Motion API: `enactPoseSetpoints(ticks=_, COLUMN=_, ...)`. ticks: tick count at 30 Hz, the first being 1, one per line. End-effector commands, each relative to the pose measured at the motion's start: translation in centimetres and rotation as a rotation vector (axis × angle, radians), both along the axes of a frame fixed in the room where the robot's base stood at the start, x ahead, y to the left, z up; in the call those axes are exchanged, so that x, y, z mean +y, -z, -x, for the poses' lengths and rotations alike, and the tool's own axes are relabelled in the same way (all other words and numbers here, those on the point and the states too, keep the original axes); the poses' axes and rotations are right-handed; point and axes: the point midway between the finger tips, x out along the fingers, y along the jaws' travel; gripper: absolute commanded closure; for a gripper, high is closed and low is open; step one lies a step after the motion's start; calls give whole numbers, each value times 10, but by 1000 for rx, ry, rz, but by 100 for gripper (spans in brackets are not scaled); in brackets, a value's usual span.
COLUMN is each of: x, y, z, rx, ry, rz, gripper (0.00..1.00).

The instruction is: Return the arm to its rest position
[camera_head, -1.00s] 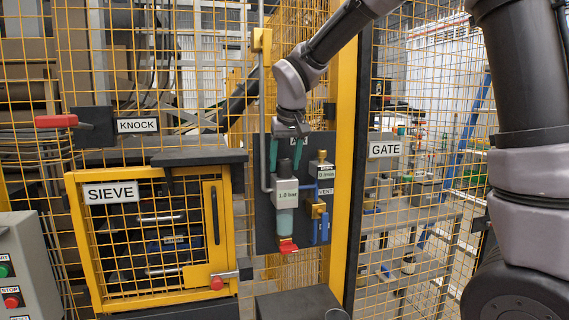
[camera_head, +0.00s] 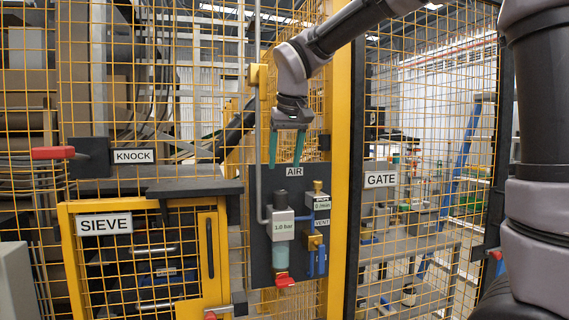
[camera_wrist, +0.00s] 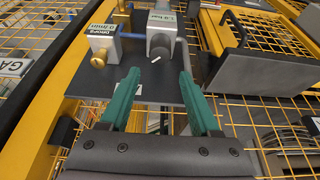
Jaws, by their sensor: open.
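My gripper (camera_head: 286,150) is open and empty, with two green fingers pointing down. In the head view it hangs in front of the dark air panel (camera_head: 258,255), just above the AIR label and the air unit marked 1.0 bar (camera_head: 281,225). The wrist view shows the same open fingers (camera_wrist: 162,100) apart, with nothing between them. Beyond them lie the panel, the round top of the air unit (camera_wrist: 160,42) and a brass knob (camera_wrist: 98,62). My arm reaches in from the upper right.
A yellow mesh fence with a yellow post (camera_head: 340,160) stands close behind. The SIEVE door (camera_head: 208,250) has a dark ledge (camera_head: 194,188) above it. A red KNOCK handle (camera_head: 52,153) is at the left. The GATE mesh (camera_head: 425,230) is at the right.

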Motion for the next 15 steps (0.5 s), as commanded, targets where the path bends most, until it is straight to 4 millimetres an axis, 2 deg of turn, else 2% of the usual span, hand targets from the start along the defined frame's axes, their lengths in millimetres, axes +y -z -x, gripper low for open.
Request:
enactPoseSetpoints(ticks=2, x=-7, y=-1, z=1, rx=0, ry=11, rz=-6, gripper=37)
enactPoseSetpoints(ticks=5, x=-36, y=-6, z=8, rx=-2, ry=54, rz=-35, gripper=37)
enactPoseSetpoints(ticks=8, x=-84, y=-12, z=24, rx=-8, ry=133, rz=-90, gripper=37)
enactPoseSetpoints(ticks=12, x=-153, y=-10, z=64, rx=-30, ry=270, rz=-184, gripper=37)
enactPoseSetpoints(ticks=15, x=-191, y=-1, z=95, rx=-57, ry=364, rz=-248, gripper=37)
